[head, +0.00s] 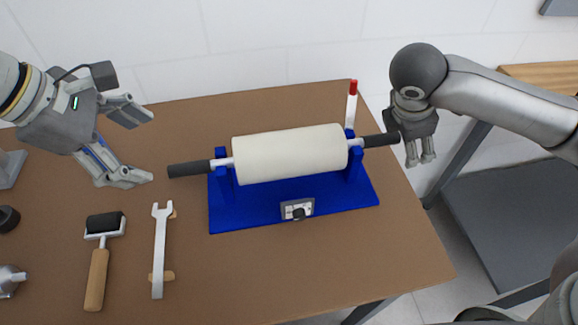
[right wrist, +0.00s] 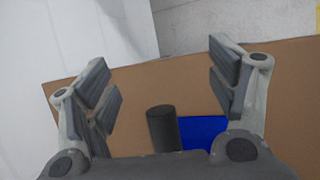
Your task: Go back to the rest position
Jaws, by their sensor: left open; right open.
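A cream foam roll (head: 291,153) lies across a blue stand (head: 253,216) on the brown table. Its dark left handle (head: 188,170) sticks out toward my left gripper (head: 142,147), which is open and empty, with the handle end a little beyond its fingertips. My right gripper (head: 428,160) is beside the dark right handle (head: 381,140), past the table's right edge. In the right wrist view, my right gripper (right wrist: 165,90) is open, and a dark handle (right wrist: 162,129) shows between and below its fingers, with nothing held.
A roller with a wooden handle (head: 97,279) and a wrench (head: 159,252) lie on the front left of the table. A red-topped white post (head: 352,106) stands behind the stand. A grey surface (head: 512,225) is at the right. The table's front right is clear.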

